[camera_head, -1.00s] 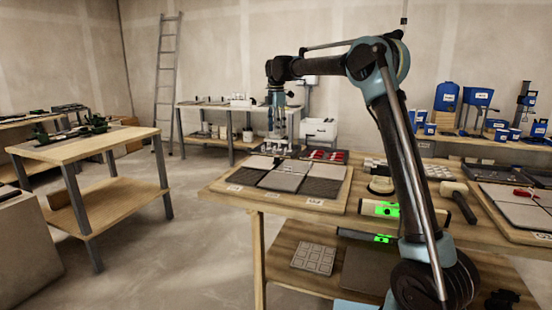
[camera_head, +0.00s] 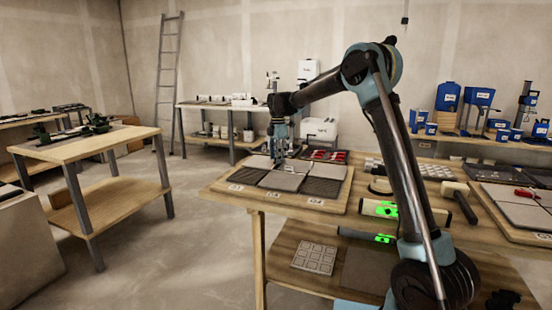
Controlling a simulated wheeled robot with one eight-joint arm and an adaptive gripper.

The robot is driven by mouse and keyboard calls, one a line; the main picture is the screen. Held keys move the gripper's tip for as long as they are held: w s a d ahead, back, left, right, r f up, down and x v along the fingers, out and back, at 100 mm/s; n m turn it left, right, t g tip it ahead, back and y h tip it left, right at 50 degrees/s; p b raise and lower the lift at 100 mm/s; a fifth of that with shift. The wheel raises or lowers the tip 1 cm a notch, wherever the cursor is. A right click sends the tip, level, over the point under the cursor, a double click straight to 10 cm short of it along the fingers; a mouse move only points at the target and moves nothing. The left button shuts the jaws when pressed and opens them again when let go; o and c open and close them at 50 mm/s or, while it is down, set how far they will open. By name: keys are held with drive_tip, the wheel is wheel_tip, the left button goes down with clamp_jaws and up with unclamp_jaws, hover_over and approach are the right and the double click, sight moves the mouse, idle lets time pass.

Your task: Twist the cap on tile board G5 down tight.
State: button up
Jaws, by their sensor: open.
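The tile board (camera_head: 225,192) below my gripper lies on the near wooden workbench. It carries grey and dark tiles (camera_head: 283,181) and small white labels along its front edge, too small to read, so I cannot tell if it is G5. My gripper (camera_head: 278,161) is open and points down at the back part of the tiles. I cannot tell whether its fingertips touch anything. The cap is too small to make out and may be hidden by the fingers.
A red-filled tray (camera_head: 327,155) sits just behind the board. A green-lit device (camera_head: 380,208) and a mallet (camera_head: 459,201) lie to its right. Another tile board (camera_head: 515,208) stands at the far right.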

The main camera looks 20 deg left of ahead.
drive_tip(key=shift+c, duration=0.6)
drive_tip(key=c, duration=0.9)
drive_tip(key=shift+o, duration=0.3)
drive_tip(key=shift+w+a, duration=0.1)
drive_tip(key=shift+a, duration=0.1)
drive_tip(key=shift+c, duration=0.5)
drive_tip(key=shift+d, duration=0.1)
